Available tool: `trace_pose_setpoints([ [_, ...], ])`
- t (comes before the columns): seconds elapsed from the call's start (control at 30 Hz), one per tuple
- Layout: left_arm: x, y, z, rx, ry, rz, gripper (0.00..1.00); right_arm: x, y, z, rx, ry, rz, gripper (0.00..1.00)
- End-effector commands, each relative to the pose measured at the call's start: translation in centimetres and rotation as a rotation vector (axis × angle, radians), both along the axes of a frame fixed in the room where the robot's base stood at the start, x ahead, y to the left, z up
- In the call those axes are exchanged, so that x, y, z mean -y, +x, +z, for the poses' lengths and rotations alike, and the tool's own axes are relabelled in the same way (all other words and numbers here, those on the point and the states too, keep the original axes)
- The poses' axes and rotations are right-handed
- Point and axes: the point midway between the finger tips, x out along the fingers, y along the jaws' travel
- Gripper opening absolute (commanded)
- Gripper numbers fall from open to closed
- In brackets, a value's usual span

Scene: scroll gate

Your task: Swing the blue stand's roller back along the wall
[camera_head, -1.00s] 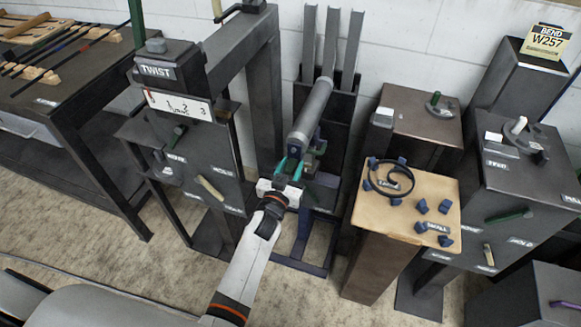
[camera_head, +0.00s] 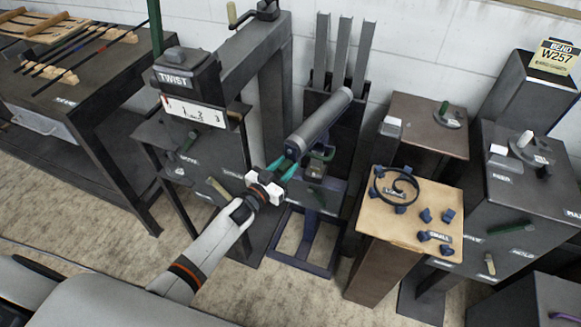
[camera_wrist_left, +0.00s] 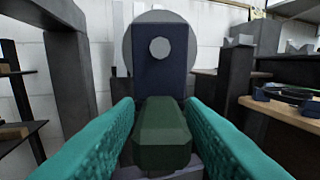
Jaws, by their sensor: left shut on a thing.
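The grey roller (camera_head: 320,118) lies on the dark blue stand (camera_head: 312,218), slanting from its near end up to its far end at the right. In the left wrist view its round grey end (camera_wrist_left: 180,30) shows behind a dark blue plate (camera_wrist_left: 160,75). My left gripper (camera_head: 283,168) is at the roller's near end. In the left wrist view its teal fingers (camera_wrist_left: 160,120) lie on both sides of a dark green handle (camera_wrist_left: 162,140), shut on it. My right gripper is not in view.
Upright grey channels (camera_head: 342,50) stand against the white wall behind the roller. The TWIST machine (camera_head: 177,80) stands at the left. A wooden-topped stand (camera_head: 385,228) with a scroll (camera_head: 397,190) and several blue blocks is close on the right. Open floor lies in front.

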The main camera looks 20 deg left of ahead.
Motion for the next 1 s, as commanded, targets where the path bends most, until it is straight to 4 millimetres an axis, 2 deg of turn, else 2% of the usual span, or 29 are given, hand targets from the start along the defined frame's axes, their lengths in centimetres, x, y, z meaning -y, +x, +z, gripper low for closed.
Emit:
trace_pose_setpoints([
  [0.33,-0.5,0.2,0.2,0.002,-0.002,-0.003,0.0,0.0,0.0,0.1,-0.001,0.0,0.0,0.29],
  [0.37,-0.5,0.2,0.2,0.002,-0.002,-0.003,0.38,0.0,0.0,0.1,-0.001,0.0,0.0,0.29],
  [0.4,-0.5,0.2,0.2,0.002,-0.002,-0.003,0.44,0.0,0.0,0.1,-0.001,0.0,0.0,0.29],
  [0.77,-0.5,-0.4,0.0,-0.001,0.0,-0.004,0.44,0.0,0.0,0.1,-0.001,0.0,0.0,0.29],
  [0.87,-1.0,-1.6,-0.1,-0.003,0.002,-0.004,0.44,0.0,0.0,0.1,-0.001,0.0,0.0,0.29],
  [1.0,-1.8,-4.4,-0.1,-0.004,0.0,-0.004,0.44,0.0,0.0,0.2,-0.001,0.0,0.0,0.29],
])
